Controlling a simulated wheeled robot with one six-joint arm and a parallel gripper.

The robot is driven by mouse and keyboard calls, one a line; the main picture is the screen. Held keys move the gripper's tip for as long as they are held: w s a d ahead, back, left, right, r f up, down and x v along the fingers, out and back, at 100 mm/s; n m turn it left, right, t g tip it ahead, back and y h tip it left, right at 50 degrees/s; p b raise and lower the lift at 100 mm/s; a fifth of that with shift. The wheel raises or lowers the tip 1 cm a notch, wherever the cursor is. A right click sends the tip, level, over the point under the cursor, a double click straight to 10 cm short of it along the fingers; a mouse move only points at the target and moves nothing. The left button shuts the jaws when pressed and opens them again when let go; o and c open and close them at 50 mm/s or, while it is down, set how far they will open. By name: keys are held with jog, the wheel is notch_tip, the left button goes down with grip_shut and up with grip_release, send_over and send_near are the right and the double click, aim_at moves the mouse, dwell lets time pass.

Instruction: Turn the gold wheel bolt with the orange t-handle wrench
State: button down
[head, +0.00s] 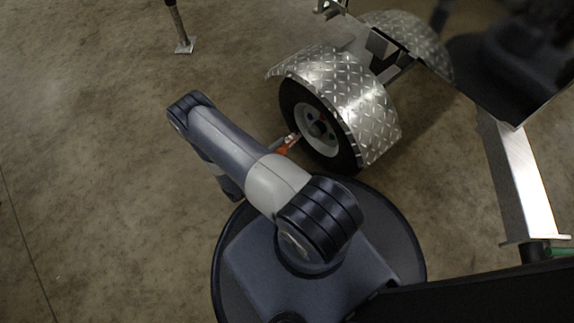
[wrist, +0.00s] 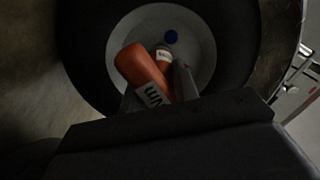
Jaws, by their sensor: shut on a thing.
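The orange t-handle wrench (wrist: 143,69) is in my gripper (wrist: 160,92), which is shut on it. In the wrist view it reaches toward the pale wheel rim (wrist: 203,52), with a light, marked band near its far end. In the head view a bit of orange wrench (head: 283,149) shows between my arm and the trailer wheel (head: 318,128). I cannot tell whether the wrench touches a bolt. The gold wheel bolt is not visible; the wrench or my gripper may hide it.
A diamond-plate fender (head: 335,85) arches over the black tyre (head: 291,99). A trailer frame leg (head: 525,180) stands at the right. A metal stand (head: 183,40) is at the upper left. The concrete floor (head: 90,170) on the left is clear.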

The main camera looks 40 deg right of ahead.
jog(key=shift+m+g, duration=0.3)
jog(key=shift+g, duration=0.5)
jog(key=s+f, duration=0.3)
jog(key=shift+d+f+b, duration=0.25)
jog(key=shift+f+b, duration=0.1)
jog(key=shift+b, duration=0.05)
jog(key=d+m, duration=0.7)
jog(key=m, duration=0.3)
jog(key=a+m, duration=0.7)
jog(key=m, duration=0.4)
jog(key=shift+r, duration=0.2)
dwell(0.7)
